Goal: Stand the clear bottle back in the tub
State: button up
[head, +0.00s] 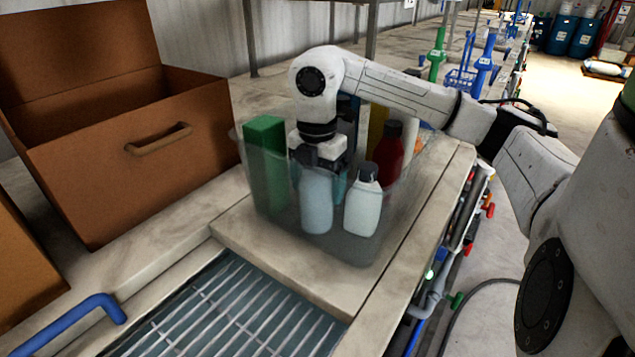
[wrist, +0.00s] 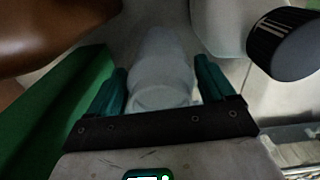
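The clear bottle (head: 316,203) is pale, bluish and see-through. It is upright inside the clear plastic tub (head: 345,247), in its front part, with its base at or close to the tub floor. My gripper (head: 318,162) reaches down into the tub from above, over the bottle's top. In the wrist view the clear bottle (wrist: 163,65) fills the space between the two teal fingers (wrist: 160,85), which look closed on its sides. Its top is partly hidden by my gripper in the head view.
In the tub, a green box (head: 266,165) stands left of the bottle, a white bottle with a dark cap (head: 363,207) close on its right, and a red bottle (head: 388,155) behind. A brown open box (head: 150,180) is left; a slatted grate (head: 230,310) is in front.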

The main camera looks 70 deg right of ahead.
jog(key=shift+r, duration=0.1)
notch_tip(320, 180, up, 12)
jog(key=b, duration=0.2)
dwell(0.5)
jog(key=shift+r, duration=0.1)
dwell(1.1)
